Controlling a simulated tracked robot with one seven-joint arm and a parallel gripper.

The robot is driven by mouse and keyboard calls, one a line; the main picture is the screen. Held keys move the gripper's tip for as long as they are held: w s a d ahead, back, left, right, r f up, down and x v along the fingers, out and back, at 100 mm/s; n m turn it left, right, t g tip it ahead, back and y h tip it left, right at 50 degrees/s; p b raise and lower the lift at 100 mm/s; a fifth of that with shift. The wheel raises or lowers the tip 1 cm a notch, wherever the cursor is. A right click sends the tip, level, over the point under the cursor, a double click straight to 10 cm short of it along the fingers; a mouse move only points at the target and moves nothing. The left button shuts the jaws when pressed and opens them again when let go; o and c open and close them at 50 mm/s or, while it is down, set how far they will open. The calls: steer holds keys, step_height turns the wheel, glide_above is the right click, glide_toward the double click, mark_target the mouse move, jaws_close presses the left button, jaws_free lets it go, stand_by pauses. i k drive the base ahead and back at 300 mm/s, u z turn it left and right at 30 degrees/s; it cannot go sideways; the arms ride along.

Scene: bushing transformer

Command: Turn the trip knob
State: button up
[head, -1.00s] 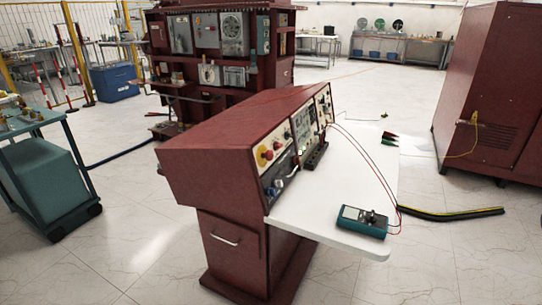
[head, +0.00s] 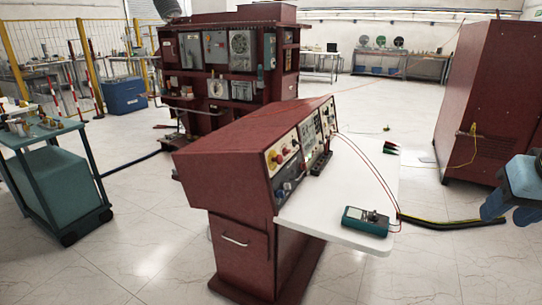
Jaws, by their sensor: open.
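A dark red console (head: 225,155) with a sloping control panel stands in the middle of the head view. At the near end of its panel are a yellow plate with a red knob (head: 276,157) and a second red knob (head: 284,150) beside it. Dark and light controls (head: 287,188) sit lower on the panel. The markings are too small to read, so I cannot tell which is the trip knob. My gripper (head: 508,211), blue, is at the right edge, partly cut off. It is open, empty and well apart from the console.
A white tabletop (head: 350,190) juts from the console and carries a teal multimeter (head: 365,221) with red leads. A tall red cabinet (head: 490,85) stands at right, a teal cart (head: 50,170) at left. A black-yellow cable (head: 440,223) lies on the floor. Clear floor is in front.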

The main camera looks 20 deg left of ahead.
mark_target(286, 151)
steer(key=u, duration=0.9)
steer(key=i, duration=1)
